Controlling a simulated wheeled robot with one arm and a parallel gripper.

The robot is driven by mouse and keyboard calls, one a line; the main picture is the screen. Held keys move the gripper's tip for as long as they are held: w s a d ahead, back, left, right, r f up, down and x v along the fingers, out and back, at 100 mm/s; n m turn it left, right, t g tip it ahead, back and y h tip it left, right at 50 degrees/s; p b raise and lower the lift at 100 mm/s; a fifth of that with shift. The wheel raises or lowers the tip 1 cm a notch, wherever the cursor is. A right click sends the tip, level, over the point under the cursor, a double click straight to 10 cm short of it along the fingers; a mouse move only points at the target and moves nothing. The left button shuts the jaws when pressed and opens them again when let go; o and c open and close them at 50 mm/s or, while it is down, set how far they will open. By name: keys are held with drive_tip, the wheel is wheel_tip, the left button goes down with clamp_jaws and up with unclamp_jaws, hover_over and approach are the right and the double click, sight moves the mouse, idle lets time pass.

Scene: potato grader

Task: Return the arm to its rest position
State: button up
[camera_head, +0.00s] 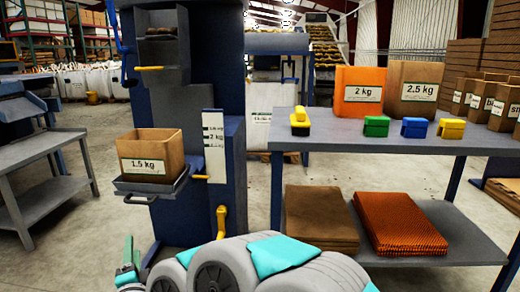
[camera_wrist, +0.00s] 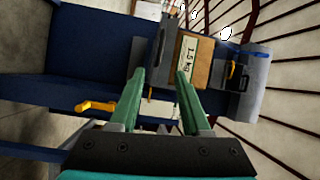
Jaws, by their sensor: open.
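My gripper (camera_wrist: 159,76) shows in the wrist view with two green fingers apart and nothing between them. In the head view its green fingers (camera_head: 128,256) show at the lower left, beside my grey and teal arm, which is folded low at the bottom centre. The gripper is below and in front of the blue grader machine (camera_head: 234,150), apart from the bag on it. A brown 1.5 kg paper bag (camera_head: 152,158) stands upright on the machine's tray (camera_head: 150,187). This bag also shows sideways beyond the fingertips in the wrist view (camera_wrist: 197,58).
A grey table (camera_head: 350,134) at right holds an orange 2 kg bag (camera_head: 358,78), a brown 2.5 kg bag (camera_head: 409,72) and coloured clips. Stacked brown sacks (camera_head: 320,218) and orange nets (camera_head: 400,225) lie on its lower shelf. Open floor (camera_head: 100,150) lies left of the machine.

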drive_tip(key=s+d+f+n+g+h+p, duration=0.1)
drive_tip(key=s+d+n+g, duration=0.25)
drive_tip(key=d, duration=0.55)
drive_tip(key=s+d+f+n+g+h+p, duration=0.1)
drive_tip(key=s+d+n+g, duration=0.3)
drive_tip(key=d, duration=0.4)
drive_tip(key=s+d+f+n+g+h+p, duration=0.15)
drive_tip(key=d+n+g, duration=0.3)
drive_tip(key=d, duration=0.45)
drive_tip(key=s+d+r+g+h, duration=0.1)
drive_tip(key=s+d+g+h, duration=0.2)
drive_tip(key=s+d, duration=1.6)
drive_tip(key=s+g, duration=0.2)
drive_tip(key=g, duration=0.1)
drive_tip(key=shift+s+r+g+h+p, duration=0.2)
drive_tip(key=shift+g+h+p, duration=0.1)
drive_tip(key=shift+g+h, duration=0.1)
